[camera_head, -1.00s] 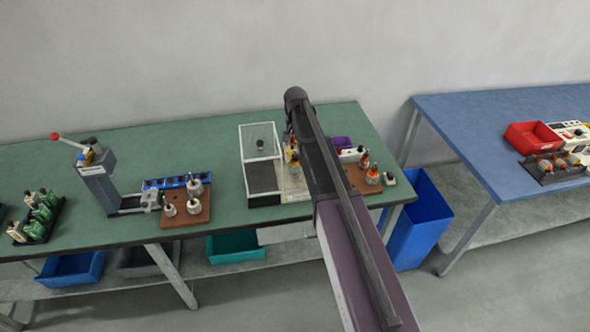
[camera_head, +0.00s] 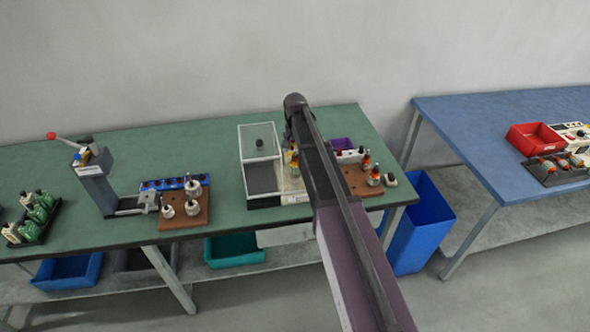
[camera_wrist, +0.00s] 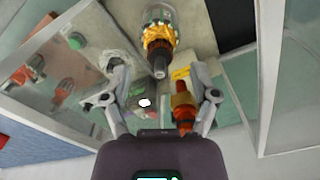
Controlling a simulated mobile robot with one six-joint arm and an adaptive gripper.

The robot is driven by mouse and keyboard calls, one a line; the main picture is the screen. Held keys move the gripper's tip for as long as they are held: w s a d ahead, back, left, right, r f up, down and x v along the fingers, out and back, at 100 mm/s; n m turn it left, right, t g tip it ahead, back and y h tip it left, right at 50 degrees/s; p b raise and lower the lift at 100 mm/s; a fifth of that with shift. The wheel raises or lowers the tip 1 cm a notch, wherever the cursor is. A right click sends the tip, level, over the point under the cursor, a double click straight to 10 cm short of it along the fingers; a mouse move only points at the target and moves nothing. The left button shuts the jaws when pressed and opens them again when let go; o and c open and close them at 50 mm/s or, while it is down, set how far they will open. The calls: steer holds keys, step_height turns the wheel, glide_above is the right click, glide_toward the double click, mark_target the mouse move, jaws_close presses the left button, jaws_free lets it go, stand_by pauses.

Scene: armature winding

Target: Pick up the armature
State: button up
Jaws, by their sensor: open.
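My gripper is open, with one finger on each side of the shaft's line. The shaft end lies near the gap between the fingertips; I cannot tell whether it is inside. A second orange and dark red piece (camera_wrist: 183,104) shows close to the right finger. In the head view, yellow-orange parts (camera_head: 293,160) show just left of my arm, which hides the gripper and much of the station.
A clear-walled guard (camera_head: 260,158) stands left of my arm, and its panels flank the gripper closely. A press (camera_head: 95,180) stands further left on the green table (camera_head: 80,150).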

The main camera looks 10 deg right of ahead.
mark_target(295, 155)
steer(key=shift+f+b, duration=1.25)
steer(key=shift+f, duration=0.3)
jaws_close()
